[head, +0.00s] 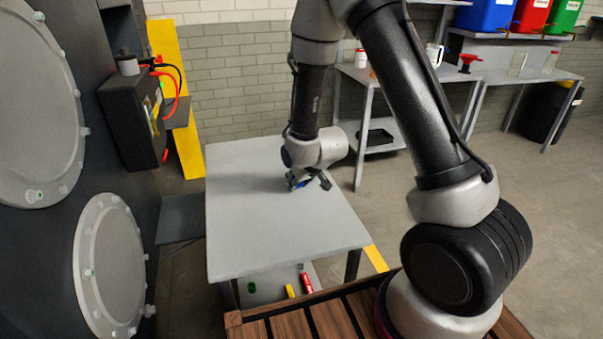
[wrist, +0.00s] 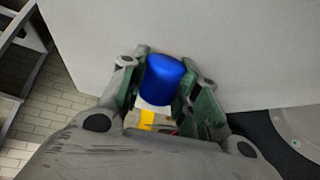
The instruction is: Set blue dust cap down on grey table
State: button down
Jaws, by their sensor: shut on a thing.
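The blue dust cap (wrist: 163,78) is a short, smooth blue cylinder between the fingers of my gripper (wrist: 160,95) in the wrist view. My gripper is shut on it, with one finger on each side. In the head view my gripper (head: 298,181) is low over the grey table (head: 265,225), near the middle of its top. Only a small bit of the blue cap (head: 302,184) shows there. I cannot tell whether the cap touches the tabletop. The table's pale top (wrist: 240,45) fills much of the wrist view.
The tabletop around my gripper is clear. A dark chassis with round bolted covers (head: 105,265) stands to the left, with a black box (head: 135,115) on it. Red, yellow and green items (head: 290,290) lie low at the table's near side. Benches (head: 520,76) stand behind.

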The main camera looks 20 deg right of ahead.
aim_at(310, 217)
jog(key=shift+s+a+r+n+g, duration=0.1)
jog(key=shift+s+a+n+g, duration=0.15)
jog(key=shift+s+g, duration=0.35)
jog(key=shift+s+a+r+n+g, duration=0.1)
jog(key=shift+s+a+n+g, duration=0.1)
jog(key=shift+s+g, duration=0.35)
jog(key=shift+s+a+r+n+g+h, duration=0.15)
jog(key=shift+s+r+g, duration=0.1)
jog(key=shift+s+g, duration=0.3)
jog(key=shift+s+r+n+g+h, duration=0.1)
jog(key=shift+s+r+g+h, duration=0.15)
jog(key=shift+s, duration=0.45)
jog(key=s+d+r+n+g+h, duration=0.1)
jog(key=s+r+g, duration=0.2)
jog(key=s, duration=0.4)
jog(key=shift+d+r+n, duration=0.25)
jog(key=shift+r+n, duration=0.15)
jog(key=shift+r, duration=0.25)
jog(key=shift+s, duration=0.1)
jog(key=shift+f, duration=3)
jog(key=shift+f, duration=0.85)
jog(key=shift+f, duration=0.15)
